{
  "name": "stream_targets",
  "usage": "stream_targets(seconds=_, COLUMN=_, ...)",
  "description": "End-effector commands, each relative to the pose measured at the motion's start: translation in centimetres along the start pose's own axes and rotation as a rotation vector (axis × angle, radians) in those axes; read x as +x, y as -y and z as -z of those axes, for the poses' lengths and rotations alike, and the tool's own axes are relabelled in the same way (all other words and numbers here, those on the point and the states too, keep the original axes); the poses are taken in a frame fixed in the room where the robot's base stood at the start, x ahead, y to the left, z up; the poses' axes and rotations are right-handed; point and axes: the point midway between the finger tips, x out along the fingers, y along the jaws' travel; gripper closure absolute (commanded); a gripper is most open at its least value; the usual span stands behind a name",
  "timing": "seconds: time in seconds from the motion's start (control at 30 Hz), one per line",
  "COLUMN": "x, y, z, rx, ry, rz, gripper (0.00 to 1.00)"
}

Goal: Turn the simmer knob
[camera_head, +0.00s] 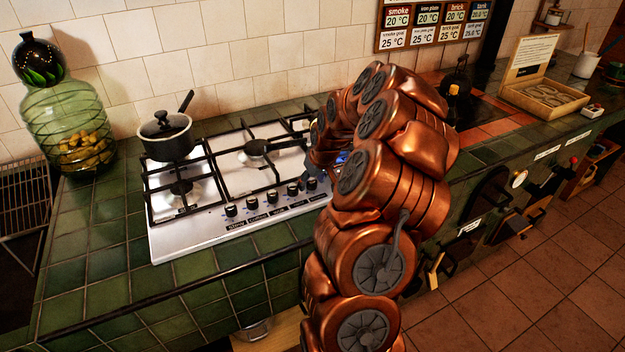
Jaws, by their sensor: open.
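The gas hob (200,240) is set into the green tiled counter. Several black knobs (252,203) stand in a row along its front edge, with small dark labels below them. The labels are too small to read, so I cannot tell which is the simmer knob. My gripper (298,161) is open, over the right part of the hob, behind and above the right end of the knob row. My copper arm partly hides it and the hob's right side. I see no contact between the gripper and a knob.
A lidded pot (167,138) stands on the hob's back left. A green glass jar (70,120) is at the left wall. An open wooden box (545,97) lies on the right counter. A dark bottle (457,85) stands behind my arm.

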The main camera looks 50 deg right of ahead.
Motion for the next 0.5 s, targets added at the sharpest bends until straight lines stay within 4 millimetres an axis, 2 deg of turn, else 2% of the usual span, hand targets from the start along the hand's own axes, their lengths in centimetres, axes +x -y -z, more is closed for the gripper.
stream_targets(seconds=0.07, x=0.00, y=0.00, z=0.00, rx=0.000, ry=0.000, rz=0.000, gripper=0.43)
stream_targets(seconds=0.5, x=-0.02, y=0.01, z=0.00, rx=0.000, ry=0.000, rz=0.000, gripper=0.88)
